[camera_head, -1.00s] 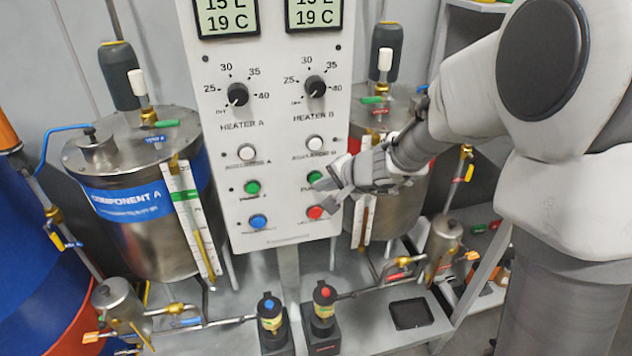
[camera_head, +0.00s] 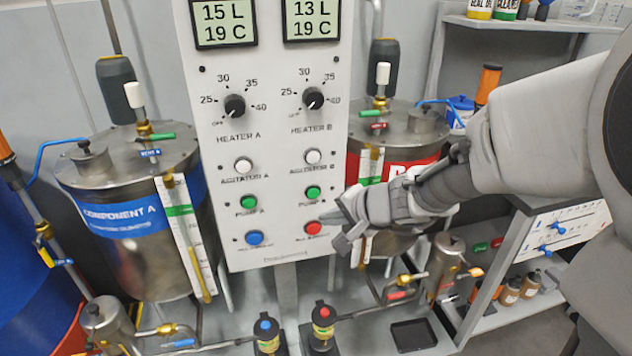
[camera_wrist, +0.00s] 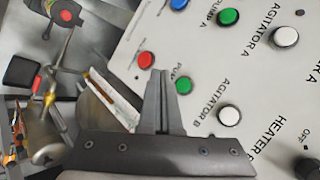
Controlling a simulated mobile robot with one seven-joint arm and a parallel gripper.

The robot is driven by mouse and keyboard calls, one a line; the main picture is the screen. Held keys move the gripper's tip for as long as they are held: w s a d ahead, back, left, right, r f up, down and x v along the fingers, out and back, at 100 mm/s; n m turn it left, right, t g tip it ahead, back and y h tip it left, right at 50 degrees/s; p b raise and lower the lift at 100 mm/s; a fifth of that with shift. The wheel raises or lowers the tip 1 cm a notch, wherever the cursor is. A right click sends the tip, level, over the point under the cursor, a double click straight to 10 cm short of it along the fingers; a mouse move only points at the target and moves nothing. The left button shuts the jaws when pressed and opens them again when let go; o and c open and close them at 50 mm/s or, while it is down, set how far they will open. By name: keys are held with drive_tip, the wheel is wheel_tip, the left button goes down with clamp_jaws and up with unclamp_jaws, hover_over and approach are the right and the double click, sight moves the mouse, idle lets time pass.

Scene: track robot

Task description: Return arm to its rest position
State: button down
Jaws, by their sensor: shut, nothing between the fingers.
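My gripper (camera_head: 338,232) is in front of the lower right part of the white control panel (camera_head: 285,255), close to the red button (camera_head: 312,228) and just right of it. In the wrist view its fingers (camera_wrist: 163,100) are together with nothing between them. The green pump B button (camera_wrist: 183,85) shows beside the fingers, and the red button (camera_wrist: 146,59) lies beyond their tips. Whether the fingers touch the panel I cannot tell. My arm reaches in from the right and hides part of the component B tank (camera_head: 395,165).
The component A tank (camera_head: 125,240) stands left of the panel.

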drive_tip(key=s+d+r+n+g+h, duration=0.1)
drive_tip(key=s+d+r+n+h, duration=0.2)
drive_tip(key=s, duration=0.4)
drive_tip(key=s+d+r+n+h, duration=0.1)
drive_tip(key=s+d+r+n, duration=0.1)
drive_tip(key=s+d, duration=0.35)
drive_tip(key=s+d+r+n+g+h, duration=0.1)
drive_tip(key=s+d+r+n+h, duration=0.15)
drive_tip(key=s, duration=0.65)
wheel_tip(320, 180, up, 15)
drive_tip(key=d+p, duration=0.1)
drive_tip(key=p, duration=1.3)
drive_tip(key=shift+s+d+f+p, duration=0.15)
drive_tip(key=shift+s+d+p, duration=0.15)
drive_tip(key=shift+s+p, duration=0.05)
drive_tip(key=shift+f, duration=0.1)
